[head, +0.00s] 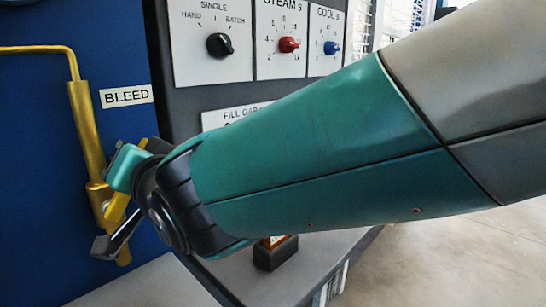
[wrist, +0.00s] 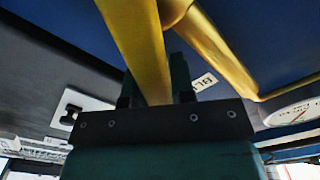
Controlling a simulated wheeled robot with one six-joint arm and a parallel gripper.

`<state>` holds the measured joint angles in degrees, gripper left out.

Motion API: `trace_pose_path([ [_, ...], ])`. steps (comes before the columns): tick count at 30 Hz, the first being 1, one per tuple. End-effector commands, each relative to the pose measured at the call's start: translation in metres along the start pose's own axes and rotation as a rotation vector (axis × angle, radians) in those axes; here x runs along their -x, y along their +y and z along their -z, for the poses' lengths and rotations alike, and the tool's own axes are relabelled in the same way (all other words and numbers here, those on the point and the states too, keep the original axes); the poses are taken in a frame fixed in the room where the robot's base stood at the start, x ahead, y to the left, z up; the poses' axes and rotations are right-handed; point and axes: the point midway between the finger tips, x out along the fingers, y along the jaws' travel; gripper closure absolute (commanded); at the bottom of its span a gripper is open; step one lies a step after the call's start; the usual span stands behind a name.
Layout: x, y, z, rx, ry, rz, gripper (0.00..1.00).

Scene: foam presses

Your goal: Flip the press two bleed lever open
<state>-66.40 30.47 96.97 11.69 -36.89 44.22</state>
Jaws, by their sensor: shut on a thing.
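The yellow bleed lever (head: 117,210) is on a vertical brass pipe (head: 86,130) against a blue panel, below a white BLEED label (head: 126,96). My gripper (head: 113,205) is at the lever, shut on it, and partly hides it. The lever slants up and to the right from the pipe in the head view. In the wrist view the lever (wrist: 140,45) runs down between the fingers (wrist: 155,82), and the brass pipe (wrist: 220,50) passes beside it on the right. Which press this is cannot be read.
A grey panel with a black knob (head: 220,45), a red knob (head: 289,44) and a blue knob (head: 332,47) stands above my arm. A sign (head: 232,114) is partly hidden. A dark block (head: 275,253) sits on the ledge below. Open floor lies right.

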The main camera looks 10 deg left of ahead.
Motion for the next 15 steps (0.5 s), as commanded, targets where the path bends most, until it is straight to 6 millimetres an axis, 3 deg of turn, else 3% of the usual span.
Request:
trace_pose_path([
  [11, 0.0012, 0.0012, -0.0004, 0.002, -0.003, -0.002, 1.0],
  [12, 0.0012, 0.0013, -0.0004, 0.002, -0.003, -0.002, 0.74],
  [15, 0.0011, 0.0012, -0.0002, 0.002, -0.002, -0.001, 0.52],
])
